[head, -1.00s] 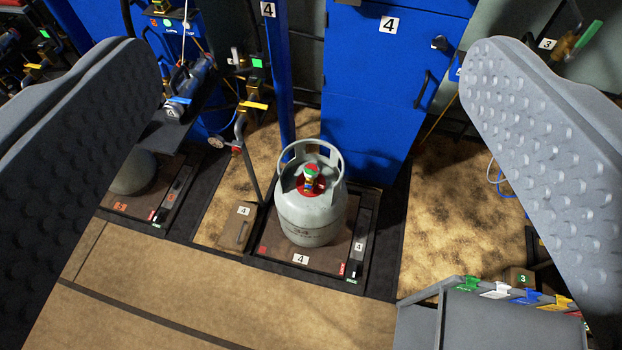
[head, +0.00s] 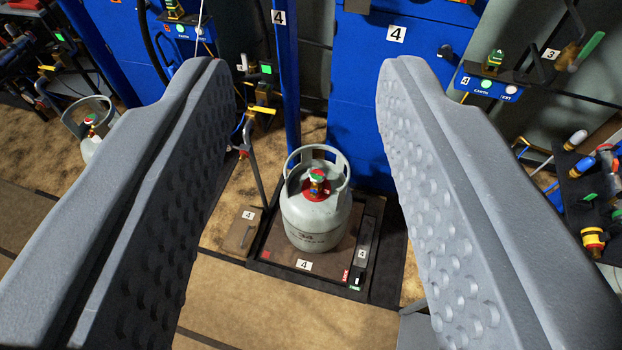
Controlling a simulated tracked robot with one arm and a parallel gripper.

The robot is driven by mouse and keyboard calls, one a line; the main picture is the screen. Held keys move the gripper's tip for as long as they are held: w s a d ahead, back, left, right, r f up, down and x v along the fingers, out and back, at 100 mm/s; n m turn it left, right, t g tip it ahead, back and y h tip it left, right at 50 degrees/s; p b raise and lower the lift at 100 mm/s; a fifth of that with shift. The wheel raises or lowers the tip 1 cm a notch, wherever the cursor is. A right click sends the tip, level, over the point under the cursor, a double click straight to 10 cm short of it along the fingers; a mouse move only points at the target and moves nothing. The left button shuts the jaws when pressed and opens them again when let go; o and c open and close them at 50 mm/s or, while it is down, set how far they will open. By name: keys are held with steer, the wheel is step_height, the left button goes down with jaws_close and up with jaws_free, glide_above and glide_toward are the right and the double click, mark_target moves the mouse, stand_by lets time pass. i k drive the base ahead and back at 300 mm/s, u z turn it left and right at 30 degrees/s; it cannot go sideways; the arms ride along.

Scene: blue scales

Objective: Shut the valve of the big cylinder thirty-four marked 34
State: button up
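The grey cylinder (head: 312,222) stands upright on a scale (head: 275,247) marked 4. Dark print on its front seems to read 34, small and not sharp. Its valve (head: 317,178), with a red and green top, sits inside the round collar on a red base; whether it is open or shut I cannot tell. My gripper (head: 305,85) is open and empty. Its two grey dimpled fingers stand left and right of the cylinder in the picture, nearer the camera, and do not touch it.
A blue cabinet (head: 365,100) marked 4 stands behind the cylinder. A blue post and a pipe stand (head: 256,160) are at its left. Another cylinder (head: 92,135) is at far left. Valves and fittings (head: 590,190) sit at the right. Brown floor lies in front of the scale.

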mark_target(316, 176)
steer(key=u, duration=0.45)
steer(key=k, duration=1.15)
steer(key=u, duration=0.7)
steer(key=i, duration=0.8)
steer(key=z, duration=0.35)
steer(key=i, duration=1.25)
steer(key=z, duration=1)
steer(key=i, duration=0.45)
steer(key=z, duration=0.35)
